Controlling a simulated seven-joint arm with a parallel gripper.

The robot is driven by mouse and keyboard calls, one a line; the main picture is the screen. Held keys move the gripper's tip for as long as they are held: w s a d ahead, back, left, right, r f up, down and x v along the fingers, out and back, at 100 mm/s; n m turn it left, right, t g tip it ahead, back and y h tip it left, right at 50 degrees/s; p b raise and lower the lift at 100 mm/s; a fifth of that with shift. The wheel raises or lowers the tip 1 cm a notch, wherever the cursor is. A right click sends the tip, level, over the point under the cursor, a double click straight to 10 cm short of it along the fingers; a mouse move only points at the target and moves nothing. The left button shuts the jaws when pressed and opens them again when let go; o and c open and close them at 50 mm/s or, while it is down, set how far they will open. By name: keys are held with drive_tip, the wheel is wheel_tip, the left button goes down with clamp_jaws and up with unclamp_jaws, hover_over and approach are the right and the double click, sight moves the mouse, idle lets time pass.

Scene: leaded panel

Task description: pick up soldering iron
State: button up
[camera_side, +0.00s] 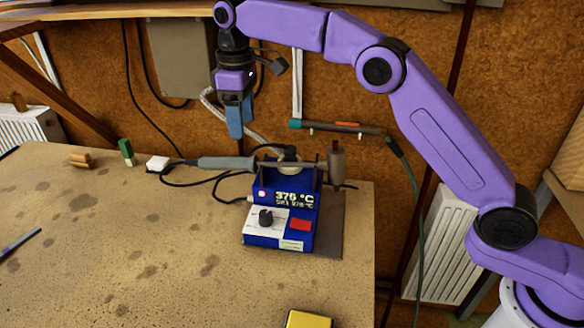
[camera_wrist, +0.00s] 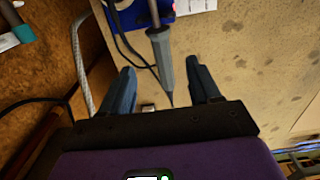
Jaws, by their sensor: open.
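The soldering iron (camera_side: 228,162) has a grey handle and lies across the top of the blue soldering station (camera_side: 283,212), its handle pointing left and its cable trailing from that end. In the wrist view the iron (camera_wrist: 165,62) runs between my two fingers, with the handle's thin end low in the picture. The station's blue edge (camera_wrist: 140,14) shows at the top of that view. My gripper (camera_side: 236,130) is above the iron's handle, pointing down. In the wrist view its fingers (camera_wrist: 163,90) are spread apart and empty, one on each side of the handle.
A green block (camera_side: 126,150), a white block (camera_side: 158,163) and brown pieces (camera_side: 80,160) sit at the table's back left. A yellow box (camera_side: 309,319) is at the front. A tool with a green cable (camera_side: 340,127) hangs behind. The middle of the table (camera_side: 130,230) is clear.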

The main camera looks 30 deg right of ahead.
sight(246, 158)
wheel_tip(246, 158, down, 13)
drive_tip(key=shift+f, duration=0.1)
idle(0.7)
drive_tip(key=c, duration=1)
clamp_jaws()
drive_tip(key=shift+r, duration=0.2)
